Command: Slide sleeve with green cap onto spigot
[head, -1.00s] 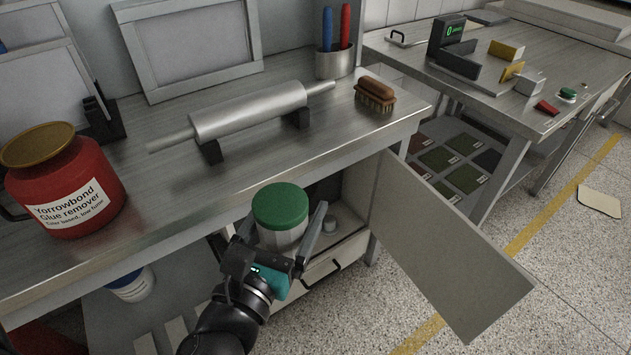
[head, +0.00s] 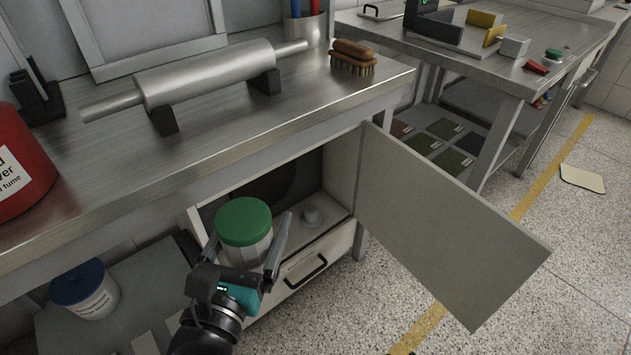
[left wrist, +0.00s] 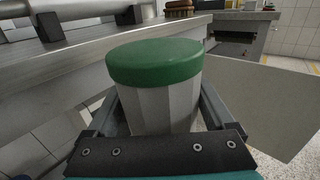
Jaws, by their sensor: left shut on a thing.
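The sleeve (head: 257,249) is a pale grey faceted cylinder with a green cap (head: 243,221) on top. My left gripper (head: 249,243) is shut on the sleeve, with one finger on each side, and holds it upright in front of the open cupboard below the bench. In the left wrist view the sleeve (left wrist: 161,106) stands between the fingers with the green cap (left wrist: 155,62) above them. A short round grey spigot (head: 312,215) stands on the cupboard floor, to the right of and behind the sleeve, apart from it. My right gripper is not seen.
The cupboard door (head: 440,225) is open to the right. The steel bench top (head: 215,135) overhangs the cupboard and carries a roller (head: 205,76) and a brush (head: 353,58). A blue-lidded tub (head: 86,289) is on the lower shelf at left. A drawer (head: 308,268) is below the cupboard.

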